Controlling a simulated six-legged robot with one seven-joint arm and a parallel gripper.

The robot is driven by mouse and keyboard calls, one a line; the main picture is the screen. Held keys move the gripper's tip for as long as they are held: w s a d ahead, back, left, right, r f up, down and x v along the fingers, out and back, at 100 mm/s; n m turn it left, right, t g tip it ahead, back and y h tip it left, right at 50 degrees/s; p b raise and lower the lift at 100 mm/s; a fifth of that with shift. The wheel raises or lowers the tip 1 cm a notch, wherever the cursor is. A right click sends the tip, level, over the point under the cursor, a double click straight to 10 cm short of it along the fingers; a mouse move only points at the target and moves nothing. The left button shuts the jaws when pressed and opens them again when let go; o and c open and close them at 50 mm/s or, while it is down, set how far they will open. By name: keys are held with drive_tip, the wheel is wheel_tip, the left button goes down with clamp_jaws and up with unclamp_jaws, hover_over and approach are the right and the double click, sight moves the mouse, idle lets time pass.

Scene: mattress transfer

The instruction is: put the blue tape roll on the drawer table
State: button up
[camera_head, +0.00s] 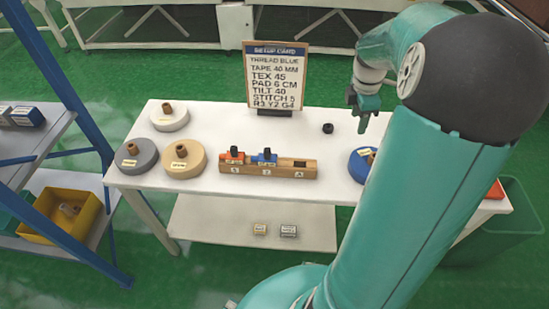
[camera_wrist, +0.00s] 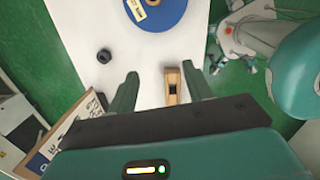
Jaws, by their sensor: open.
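The blue tape roll (camera_head: 359,166) lies flat at the right part of the white table (camera_head: 235,197), partly hidden behind my arm. It is a blue disc with a brown core and a pale label. In the wrist view the blue tape roll (camera_wrist: 172,22) shows at the top, cut by the frame edge, beyond my fingertips. My gripper (camera_head: 363,112) hangs above the table's back part, apart from the roll. I cannot tell which surface is the drawer table.
Grey, tan and white rolls (camera_head: 184,158) lie at the table's left. A wooden block (camera_head: 295,169) with red and blue pieces stands mid-table. A setup card (camera_head: 275,78) stands behind it, with a small black part (camera_head: 327,128) to its right. A shelf with a yellow bin (camera_head: 70,212) is left.

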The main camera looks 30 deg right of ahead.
drive_tip(key=s+a+r+m+t+h, duration=0.1)
drive_tip(key=a+r+m, duration=0.25)
drive_tip(key=a, duration=0.45)
drive_tip(key=a+r+m+t, duration=0.15)
drive_tip(key=a+r, duration=0.25)
drive_tip(key=a, duration=0.5)
drive_tip(key=s+a+r+m+t+y, duration=0.2)
drive_tip(key=s+a+m, duration=0.6)
drive_tip(key=a, duration=0.7)
drive_tip(key=shift+s+t, duration=0.45)
drive_tip(key=shift+s, duration=0.5)
drive_tip(key=shift+r, duration=0.1)
